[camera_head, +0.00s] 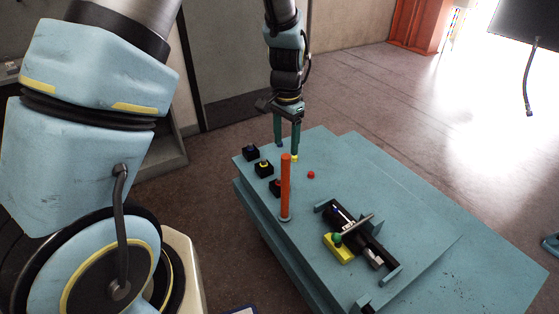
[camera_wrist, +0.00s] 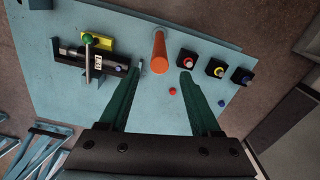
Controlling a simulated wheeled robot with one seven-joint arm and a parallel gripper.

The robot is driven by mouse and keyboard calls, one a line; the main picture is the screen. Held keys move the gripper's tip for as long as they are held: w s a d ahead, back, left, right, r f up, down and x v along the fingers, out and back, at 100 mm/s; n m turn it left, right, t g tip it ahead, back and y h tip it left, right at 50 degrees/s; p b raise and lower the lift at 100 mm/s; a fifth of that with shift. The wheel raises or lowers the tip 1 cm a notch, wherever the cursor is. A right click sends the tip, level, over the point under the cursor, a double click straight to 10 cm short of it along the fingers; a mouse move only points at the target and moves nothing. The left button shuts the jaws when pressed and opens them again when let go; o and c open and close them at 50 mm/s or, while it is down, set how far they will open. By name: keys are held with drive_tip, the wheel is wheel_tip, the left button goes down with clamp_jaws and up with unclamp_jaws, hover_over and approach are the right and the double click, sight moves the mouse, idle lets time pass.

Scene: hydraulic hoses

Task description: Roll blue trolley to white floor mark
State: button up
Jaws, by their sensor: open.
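A blue flat-topped body (camera_head: 400,215), which I take to be the blue trolley, fills the right of the head view; its wheels are not visible. Its top also shows in the wrist view (camera_wrist: 90,25). An orange upright post (camera_head: 286,185) stands near its left edge. My gripper (camera_head: 287,150) is open and empty, pointing down over the far left part of the top, beyond the post. In the wrist view the post (camera_wrist: 160,50) appears between and ahead of the green fingertips (camera_wrist: 158,72), apart from them. I cannot make out a white floor mark.
Several black blocks with coloured knobs (camera_head: 263,168) line the left edge. A red button (camera_head: 311,175) and a black clamp fixture with a yellow block (camera_head: 340,249) are also on top. Brown floor (camera_head: 360,90) is open behind and right.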

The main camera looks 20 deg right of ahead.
sight(285, 169)
wheel_tip(285, 169, down, 10)
drive_tip(key=shift+f+p, duration=0.1)
drive_tip(key=shift+p, duration=0.65)
clamp_jaws()
idle(1.1)
